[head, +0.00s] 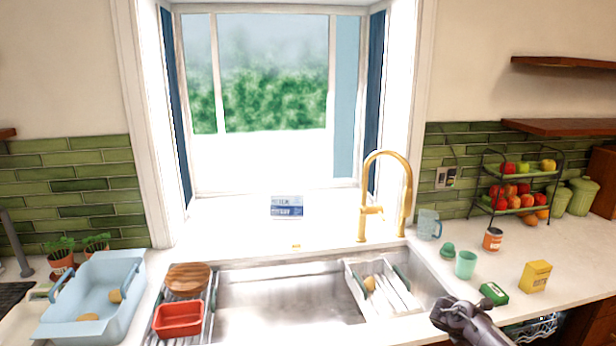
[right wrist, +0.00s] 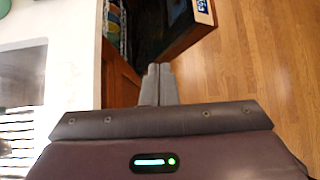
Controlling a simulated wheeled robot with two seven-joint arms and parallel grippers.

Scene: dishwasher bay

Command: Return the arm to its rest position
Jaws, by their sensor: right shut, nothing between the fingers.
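My right gripper (right wrist: 158,72) shows in the right wrist view with its two grey fingers pressed together and nothing between them. It points past the wooden cabinet front (right wrist: 122,78), with wood floor (right wrist: 262,60) to its right. In the head view a dark grey part of my right arm comes in from the bottom right, by the counter's front edge right of the sink (head: 285,300). I cannot tell whether the fingers show there. My left gripper is in neither view.
A white dish rack (head: 355,290) sits in the sink's right side. A green box (head: 494,293), a yellow box (head: 535,276) and a mint cup (head: 466,264) stand on the right counter. Below it shows a dishwasher rack (head: 532,328). A blue basin (head: 92,296) stands at left.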

